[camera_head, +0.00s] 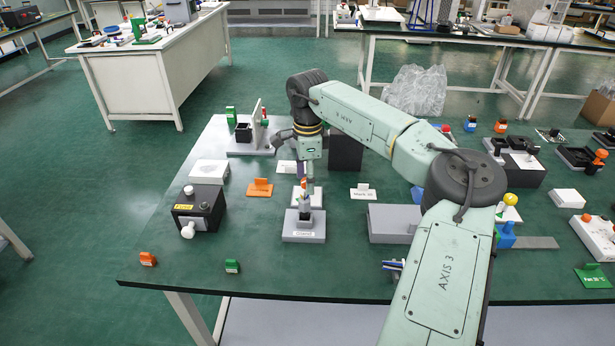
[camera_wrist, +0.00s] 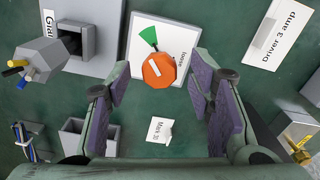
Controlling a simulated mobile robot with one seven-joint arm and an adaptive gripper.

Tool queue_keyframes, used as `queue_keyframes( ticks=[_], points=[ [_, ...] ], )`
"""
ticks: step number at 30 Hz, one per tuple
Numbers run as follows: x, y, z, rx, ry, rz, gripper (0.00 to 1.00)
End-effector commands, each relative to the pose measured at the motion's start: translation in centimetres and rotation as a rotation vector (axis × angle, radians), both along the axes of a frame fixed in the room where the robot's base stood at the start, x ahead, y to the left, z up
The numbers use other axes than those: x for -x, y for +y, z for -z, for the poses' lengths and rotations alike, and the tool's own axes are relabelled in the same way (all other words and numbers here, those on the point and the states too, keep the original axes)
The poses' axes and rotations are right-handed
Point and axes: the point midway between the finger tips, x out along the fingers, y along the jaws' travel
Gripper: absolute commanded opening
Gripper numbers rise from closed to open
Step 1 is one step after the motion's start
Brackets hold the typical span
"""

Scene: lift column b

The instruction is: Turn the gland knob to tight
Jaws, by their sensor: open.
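The gland knob (camera_wrist: 158,71) is an orange, many-sided knob with a white bar across its top. It sits on a white plate (camera_wrist: 137,62), which also shows in the head view (camera_head: 316,198). A green wedge (camera_wrist: 149,37) lies beside the knob toward the picture top, and the word "loose" is printed at its right. The white bar lies aslant, not on the green wedge. My gripper (camera_wrist: 161,88) is open and empty, its purple-padded fingers either side of the knob in the picture; contact cannot be told. In the head view my gripper (camera_head: 304,177) hangs over the plate.
A grey block marked as the gland (camera_wrist: 108,38) stands close to the plate, with a grey cable end (camera_wrist: 45,60) beside it. A small white sign (camera_wrist: 160,130) and an orange sign (camera_head: 260,188) stand nearby. A black box (camera_head: 199,208) is at the left.

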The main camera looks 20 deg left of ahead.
Motion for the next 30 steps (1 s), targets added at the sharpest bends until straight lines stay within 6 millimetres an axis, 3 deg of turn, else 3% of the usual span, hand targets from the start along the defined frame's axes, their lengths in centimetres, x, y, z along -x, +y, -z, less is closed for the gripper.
queue_keyframes(
  ticks=[8, 21, 30],
  points=[
    [0.0, 0.0, -1.0, 0.002, -0.001, 0.0, 0.48],
    [0.0, 0.0, -9.7, 0.0, -0.002, 0.001, 0.48],
    [0.0, 0.0, -12.0, 0.0, 0.0, -0.001, 0.48]
  ],
)
